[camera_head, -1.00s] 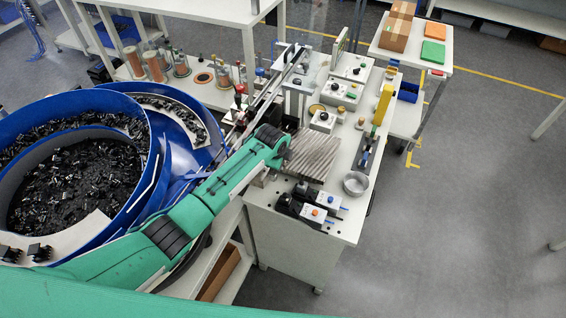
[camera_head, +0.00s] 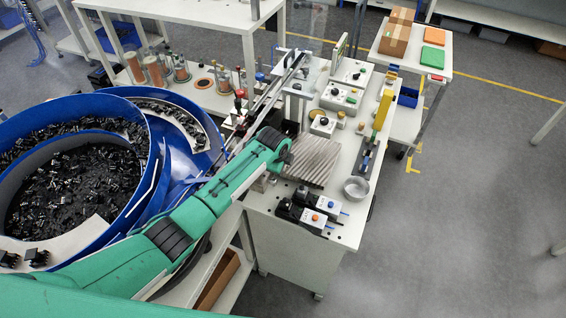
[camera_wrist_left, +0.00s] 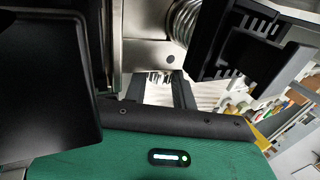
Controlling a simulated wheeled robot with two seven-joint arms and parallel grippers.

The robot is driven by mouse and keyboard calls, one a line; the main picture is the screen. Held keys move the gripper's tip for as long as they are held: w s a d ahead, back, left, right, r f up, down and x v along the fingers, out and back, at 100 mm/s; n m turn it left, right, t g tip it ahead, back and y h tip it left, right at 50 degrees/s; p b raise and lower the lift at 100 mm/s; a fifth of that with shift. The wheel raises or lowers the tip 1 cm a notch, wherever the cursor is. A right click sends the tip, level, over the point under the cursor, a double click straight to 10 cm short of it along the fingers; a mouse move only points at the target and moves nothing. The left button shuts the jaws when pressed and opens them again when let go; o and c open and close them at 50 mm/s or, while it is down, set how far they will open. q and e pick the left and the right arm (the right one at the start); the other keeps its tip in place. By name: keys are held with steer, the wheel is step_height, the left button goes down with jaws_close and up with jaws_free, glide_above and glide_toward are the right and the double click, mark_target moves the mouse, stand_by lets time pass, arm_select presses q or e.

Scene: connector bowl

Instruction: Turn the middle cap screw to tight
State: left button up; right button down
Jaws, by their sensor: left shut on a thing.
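My left arm (camera_head: 215,185) reaches in from the left in the head view and ends behind the grey ribbed plate (camera_head: 312,160) on the workbench. Its fingertips are hidden there. In the left wrist view my left gripper (camera_wrist_left: 150,75) shows as dark parts at left and right, with bare metal between them. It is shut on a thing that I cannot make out. A silver ribbed, coil-like part (camera_wrist_left: 185,20) shows beside the metal face (camera_wrist_left: 148,50). The middle cap screw cannot be told apart in either view. My right gripper is not in view.
The blue feeder bowl (camera_head: 148,150) with black connectors stands at left, under my arm. Control boxes (camera_head: 340,97), a small metal bowl (camera_head: 356,188) and a yellow part (camera_head: 382,109) stand on the bench. A side table (camera_head: 400,62) carries boxes. The floor at right is clear.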

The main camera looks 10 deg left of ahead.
arm_select(q)
steer(key=shift+w+d+r+g, duration=0.1)
steer(key=shift+w+g, duration=0.1)
steer(key=shift+g, duration=0.7)
steer(key=shift+w+g+y+b, duration=0.15)
steer(key=shift+g+y+b, duration=0.35)
steer(key=shift+g+b, duration=0.2)
steer(key=g+b, duration=0.1)
steer(key=b, duration=0.1)
steer(key=g+b, duration=0.1)
steer(key=b, duration=0.1)
steer(key=shift+w+d+f+g+y, duration=0.1)
steer(key=shift+w+f+g+y, duration=0.05)
steer(key=shift+f+g+y, duration=0.2)
steer(key=shift+r+g+b, duration=0.25)
steer(key=shift+g+b, duration=0.1)
steer(key=shift+b, duration=0.35)
steer(key=o, duration=1)
steer(key=shift+w+r, duration=0.1)
steer(key=shift+r, duration=0.05)
